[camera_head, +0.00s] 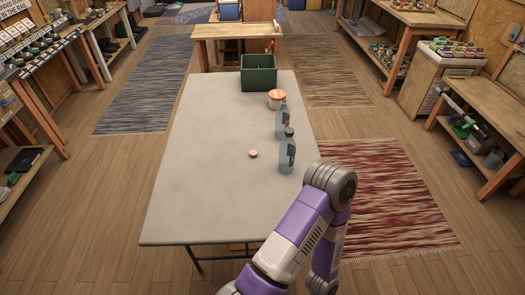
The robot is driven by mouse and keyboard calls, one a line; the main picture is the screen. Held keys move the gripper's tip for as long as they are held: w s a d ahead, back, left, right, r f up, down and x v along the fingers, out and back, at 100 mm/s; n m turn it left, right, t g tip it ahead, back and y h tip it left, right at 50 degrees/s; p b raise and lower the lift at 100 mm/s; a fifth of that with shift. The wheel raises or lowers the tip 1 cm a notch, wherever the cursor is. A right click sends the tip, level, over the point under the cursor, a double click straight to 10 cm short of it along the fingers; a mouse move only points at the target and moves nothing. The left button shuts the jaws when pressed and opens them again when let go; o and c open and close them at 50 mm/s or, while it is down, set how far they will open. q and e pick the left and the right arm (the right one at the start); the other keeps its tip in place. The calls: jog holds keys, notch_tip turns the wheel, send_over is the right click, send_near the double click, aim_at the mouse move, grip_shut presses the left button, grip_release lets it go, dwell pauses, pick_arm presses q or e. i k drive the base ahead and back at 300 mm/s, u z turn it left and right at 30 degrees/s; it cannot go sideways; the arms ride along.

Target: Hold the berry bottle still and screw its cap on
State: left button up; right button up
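A small pink cap (253,153) lies on the pale grey table (200,160), left of the bottles. A grey-blue bottle with a dark green cap (287,157) stands upright near the table's right edge. A second similar bottle (280,126) stands just behind it, partly hidden; its top is too small to make out clearly. I cannot read the labels, so I cannot tell which is the berry bottle. My purple and white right arm bends at the lower right, but its gripper is out of view. My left arm and gripper are not in view.
A jar with an orange lid (276,99) stands behind the bottles. A dark green divided crate (259,73) stands at the table's far end. The left and front of the table are clear. A wooden table (225,31) stands beyond; loaded shelves line both sides.

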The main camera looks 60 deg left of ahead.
aim_at(283, 114)
jog(key=u, duration=1.1)
jog(key=i, duration=0.05)
jog(key=u, duration=2)
